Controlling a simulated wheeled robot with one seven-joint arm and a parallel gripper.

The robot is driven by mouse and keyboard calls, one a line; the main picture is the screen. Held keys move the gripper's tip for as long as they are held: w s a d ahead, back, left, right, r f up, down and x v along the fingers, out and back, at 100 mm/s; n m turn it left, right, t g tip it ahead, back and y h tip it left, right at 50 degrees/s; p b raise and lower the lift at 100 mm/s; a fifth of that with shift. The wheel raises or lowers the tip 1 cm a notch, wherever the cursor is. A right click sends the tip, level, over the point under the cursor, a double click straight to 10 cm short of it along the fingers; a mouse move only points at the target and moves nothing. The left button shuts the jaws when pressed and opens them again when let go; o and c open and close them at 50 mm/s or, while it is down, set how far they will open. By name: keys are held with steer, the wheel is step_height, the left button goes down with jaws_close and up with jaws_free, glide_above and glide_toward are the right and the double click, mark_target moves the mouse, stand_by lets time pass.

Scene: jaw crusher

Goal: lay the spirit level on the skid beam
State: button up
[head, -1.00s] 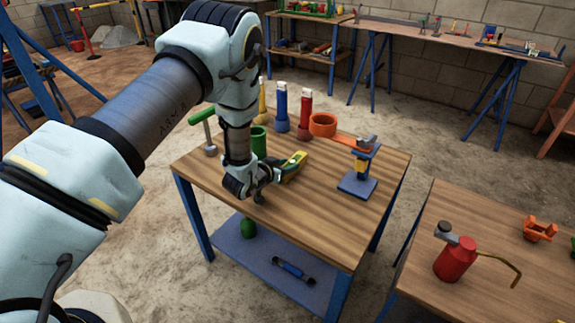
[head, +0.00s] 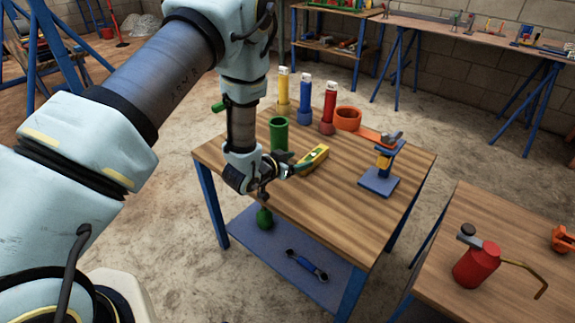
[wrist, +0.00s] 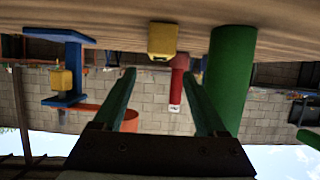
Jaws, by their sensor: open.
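The yellow spirit level (head: 314,159) lies on the wooden worktable, just right of my gripper in the head view. In the wrist view, which is upside down, its yellow end (wrist: 163,40) faces me, beyond and between the two green fingers. My gripper (head: 287,166) is low over the table's near left part, pointing at the level. The wrist view shows its fingers (wrist: 160,76) spread apart with nothing between them. I cannot make out a skid beam for certain in either view.
A green cylinder (head: 279,134) stands close beside my gripper. Yellow, blue and red (head: 328,108) upright tools and an orange ring (head: 348,118) stand behind the level. A blue stand (head: 380,178) is to the right. A second table holds a red oil can (head: 477,267).

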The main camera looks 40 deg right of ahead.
steer(key=v, duration=0.5)
steer(key=shift+s+a+r+b, duration=0.1)
steer(key=shift+a+r+b, duration=0.1)
steer(key=shift+a+b, duration=0.15)
